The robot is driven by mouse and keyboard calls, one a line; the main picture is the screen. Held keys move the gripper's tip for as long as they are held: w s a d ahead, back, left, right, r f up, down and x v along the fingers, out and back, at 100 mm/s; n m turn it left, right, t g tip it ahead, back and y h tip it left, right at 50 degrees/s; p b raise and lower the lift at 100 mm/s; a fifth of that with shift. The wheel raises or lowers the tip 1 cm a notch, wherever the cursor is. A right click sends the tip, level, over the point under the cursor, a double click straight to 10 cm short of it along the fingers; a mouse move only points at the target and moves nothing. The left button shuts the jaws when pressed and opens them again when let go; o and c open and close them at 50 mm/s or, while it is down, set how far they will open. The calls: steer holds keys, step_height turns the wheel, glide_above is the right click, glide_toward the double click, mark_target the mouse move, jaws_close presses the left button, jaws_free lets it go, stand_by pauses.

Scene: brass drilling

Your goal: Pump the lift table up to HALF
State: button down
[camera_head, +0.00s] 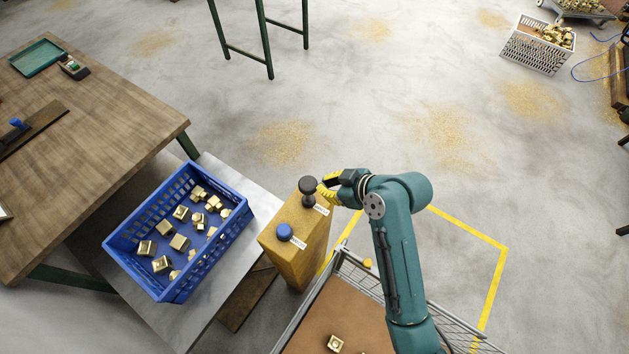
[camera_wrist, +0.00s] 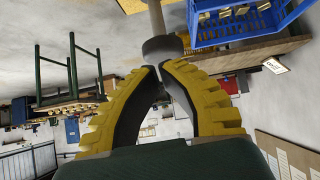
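The lift table (camera_head: 258,190) is a flat grey metal top at left of centre in the head view, with a blue crate (camera_head: 123,262) of brass parts on it. Right of it stands a yellow-brown pedestal (camera_head: 296,262). On its top are a dark round knob on a stem (camera_head: 308,187) and a blue button (camera_head: 284,232), each with a small label I cannot read. My gripper (camera_head: 328,189) is right beside the dark knob. In the wrist view its yellow-backed fingertips (camera_wrist: 158,69) nearly meet, just short of the grey knob (camera_wrist: 162,47), with nothing held; contact is unclear.
A wooden bench (camera_head: 95,130) stands at the left. A wire-sided cart (camera_head: 305,325) with a brown floor is below the pedestal, beside my arm. Yellow floor lines (camera_head: 490,290) lie to the right. A white basket (camera_head: 536,48) of brass parts sits at top right. The middle floor is clear.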

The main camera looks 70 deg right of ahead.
steer(key=shift+v, duration=2)
steer(key=shift+d+r, duration=0.1)
steer(key=w+a+r+n+t+y, duration=0.2)
steer(key=w+a+r+n, duration=0.2)
steer(key=w+a+r, duration=0.45)
steer(key=w+a+r+n+t+y, duration=0.2)
steer(key=w+a+r+n, duration=0.25)
steer(key=w+a, duration=0.7)
steer(key=w+a+r+t, duration=0.4)
steer(key=a+r, duration=0.6)
steer(key=r, duration=0.5)
steer(key=s+d+r+m+t+h, duration=0.2)
steer(key=s+r+m+t, duration=0.35)
steer(key=r, duration=0.65)
step_height(320, 180, up, 20)
steer(key=p, duration=2.1)
steer(key=shift+s+r, duration=0.15)
steer(key=shift+s, duration=0.05)
